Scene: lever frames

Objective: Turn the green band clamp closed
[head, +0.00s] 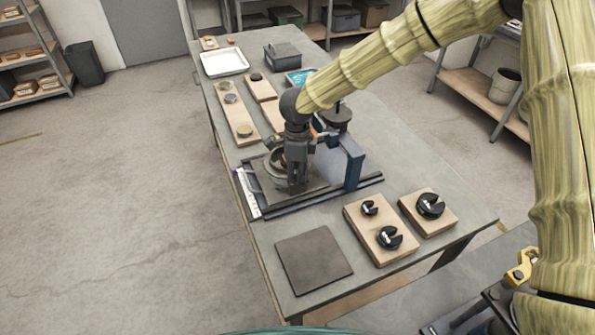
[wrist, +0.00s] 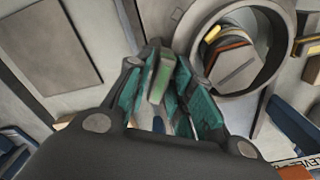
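A green lever (wrist: 161,78), which I take to be the band clamp's handle, stands between my gripper's fingers in the wrist view. My gripper (wrist: 165,88) has teal pads on both sides of it, with the fingers parted; whether a pad touches the lever is hard to tell. A grey round ring (wrist: 283,50) with a slotted disc inside lies just right of the fingers. In the head view my gripper (head: 297,188) points down over the fixture, in front of the ring (head: 272,178). The green lever is hidden there.
A blue upright bracket (head: 354,165) stands close to the right of my gripper. Wooden blocks (head: 358,232) with black slotted discs and a dark square plate (head: 313,259) lie at the table's near end. A white tray (head: 224,63) lies at the far end.

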